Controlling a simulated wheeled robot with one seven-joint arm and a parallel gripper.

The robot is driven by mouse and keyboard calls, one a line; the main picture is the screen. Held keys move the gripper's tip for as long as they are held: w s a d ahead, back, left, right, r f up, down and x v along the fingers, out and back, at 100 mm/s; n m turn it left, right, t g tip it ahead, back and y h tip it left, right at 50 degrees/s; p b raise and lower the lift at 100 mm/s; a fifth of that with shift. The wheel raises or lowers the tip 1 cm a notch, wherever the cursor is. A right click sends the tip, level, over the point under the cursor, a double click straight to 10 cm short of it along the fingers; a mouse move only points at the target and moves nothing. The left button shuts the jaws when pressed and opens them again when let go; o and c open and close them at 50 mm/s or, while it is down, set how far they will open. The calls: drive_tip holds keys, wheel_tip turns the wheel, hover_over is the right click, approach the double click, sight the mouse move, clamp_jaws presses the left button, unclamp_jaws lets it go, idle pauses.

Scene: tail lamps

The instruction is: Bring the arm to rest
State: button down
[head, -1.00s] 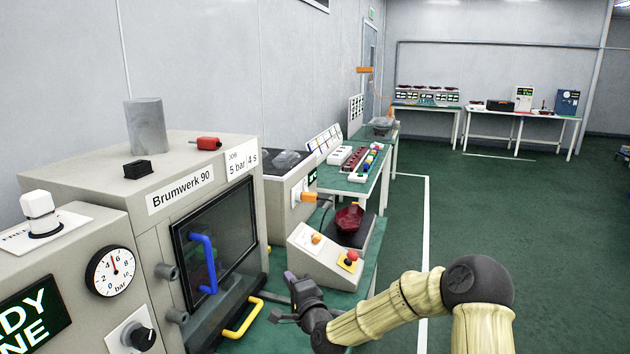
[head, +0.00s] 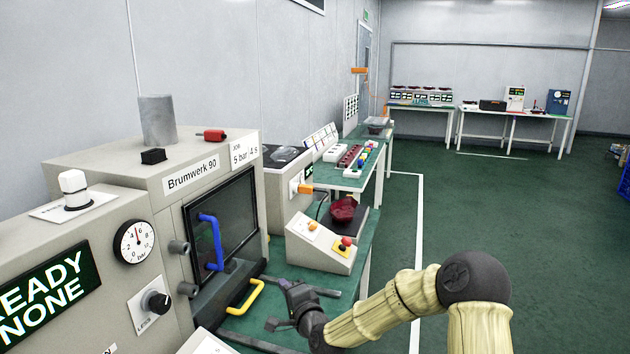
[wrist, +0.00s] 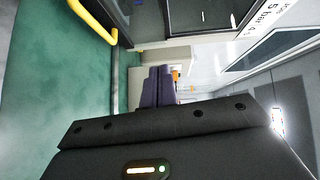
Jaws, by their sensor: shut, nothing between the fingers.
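My gripper (head: 281,306) is in the lower middle of the head view, at the end of my bent arm. It is beside the yellow handle (head: 245,297) of the Brumwerk 90 machine (head: 192,180), apart from it as far as I can see. In the wrist view, the two dark purple fingers of my gripper (wrist: 157,88) lie close together with nothing between them. The yellow handle also shows at the upper left of the wrist view (wrist: 93,19).
The machine has a dark door with a blue handle (head: 211,243). A control box (head: 320,246) with buttons and a dark red bowl (head: 343,209) stand on the green bench beyond. Green floor (head: 480,200) to the right is open.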

drive_tip(key=s+d+f+n+g+h+b, duration=0.1)
drive_tip(key=s+d+f+n+g, duration=0.1)
drive_tip(key=s+f, duration=0.1)
drive_tip(key=s+d+f+n+g+h+b, duration=0.1)
drive_tip(key=s+d+f+n+g+b, duration=0.1)
drive_tip(key=s+f+n, duration=0.1)
drive_tip(key=s+d+f+n+g+h+b, duration=0.1)
drive_tip(key=s+d+f+n+g, duration=0.1)
drive_tip(key=s+d+f, duration=0.1)
drive_tip(key=shift+s+d+f+n+h, duration=0.1)
drive_tip(key=shift+s+f+n+h, duration=0.15)
drive_tip(key=shift+f, duration=0.5)
drive_tip(key=s+d+f+n+g+h+b, duration=0.2)
drive_tip(key=s+d+g+b, duration=0.1)
drive_tip(key=s+d, duration=0.6)
drive_tip(key=s+d+f+n+g+h+b, duration=0.1)
drive_tip(key=s+d+n+g+h+b, duration=0.15)
drive_tip(key=s+d, duration=0.65)
drive_tip(key=w+a+p+v, duration=0.1)
drive_tip(key=p+v, duration=1)
drive_tip(key=w+a+r+p+v, duration=0.1)
drive_tip(key=w+a+p+v, duration=0.1)
drive_tip(key=p+v, duration=0.8)
drive_tip(key=shift+a+r+m+g+p, duration=0.2)
drive_tip(key=shift+r+m+g+p, duration=0.25)
drive_tip(key=shift+p, duration=0.25)
drive_tip(key=shift+w, duration=0.1)
drive_tip(key=shift+w, duration=0.1)
